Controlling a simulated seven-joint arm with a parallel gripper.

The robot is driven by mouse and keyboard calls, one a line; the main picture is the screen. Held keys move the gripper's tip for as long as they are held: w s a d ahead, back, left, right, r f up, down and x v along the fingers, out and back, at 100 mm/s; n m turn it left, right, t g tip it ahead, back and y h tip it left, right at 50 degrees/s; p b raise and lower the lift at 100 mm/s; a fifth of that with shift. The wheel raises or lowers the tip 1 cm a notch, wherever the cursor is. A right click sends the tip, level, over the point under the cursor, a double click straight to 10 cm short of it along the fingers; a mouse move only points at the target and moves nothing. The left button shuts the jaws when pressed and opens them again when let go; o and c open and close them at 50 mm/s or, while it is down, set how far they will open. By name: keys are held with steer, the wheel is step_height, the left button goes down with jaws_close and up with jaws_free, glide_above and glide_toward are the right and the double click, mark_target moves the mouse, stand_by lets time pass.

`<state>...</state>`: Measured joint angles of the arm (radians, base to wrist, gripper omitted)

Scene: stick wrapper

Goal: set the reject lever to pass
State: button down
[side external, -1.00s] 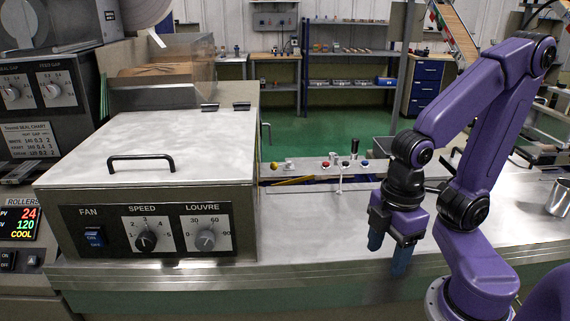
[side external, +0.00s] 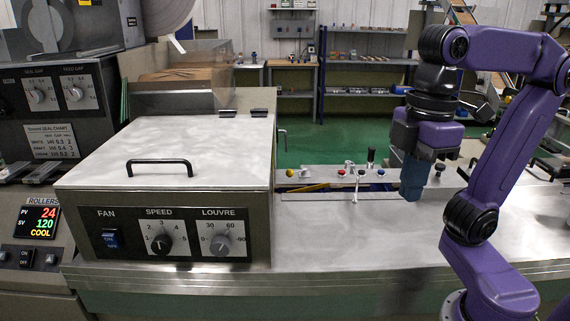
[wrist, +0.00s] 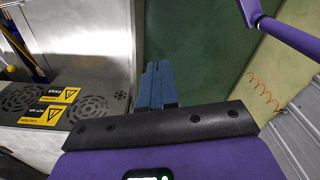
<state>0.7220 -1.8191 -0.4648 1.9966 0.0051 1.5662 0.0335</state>
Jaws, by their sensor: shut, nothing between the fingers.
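A low pale control strip (side external: 318,177) runs behind the bench, right of the dryer box. A black-topped upright lever (side external: 371,157) stands at its back, and a thin white post (side external: 356,187) stands in front. I cannot tell from their labels which one is the reject lever, nor its setting. My gripper (side external: 411,193) hangs to the right of both, apart from them, with blue fingers pointing down. The fingers also show in the wrist view (wrist: 157,85), close together and empty, over the green floor side of the picture.
The dryer box (side external: 165,150) with its handle and knobs fills the left. A yellow knob (side external: 290,173) and small red and blue buttons sit along the strip. The steel bench top (side external: 330,235) in front is clear. Yellow warning labels (wrist: 55,105) show in the wrist view.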

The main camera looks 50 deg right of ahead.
steer(key=w+r+m+t+y, duration=0.1)
steer(key=w+r+m, duration=0.15)
steer(key=w, duration=1.15)
steer(key=w+r+m+t, duration=0.1)
steer(key=w+m, duration=0.2)
steer(key=w, duration=1.1)
steer(key=m+t, duration=0.2)
steer(key=m, duration=0.3)
glide_above(297, 172)
steer(key=s+a, duration=0.1)
steer(key=a, duration=0.2)
step_height(297, 172, down, 5)
step_height(297, 172, down, 10)
steer(key=shift+f+h, duration=0.15)
steer(key=shift+h, duration=0.15)
steer(key=x, duration=0.9)
steer(key=shift+f, duration=0.45)
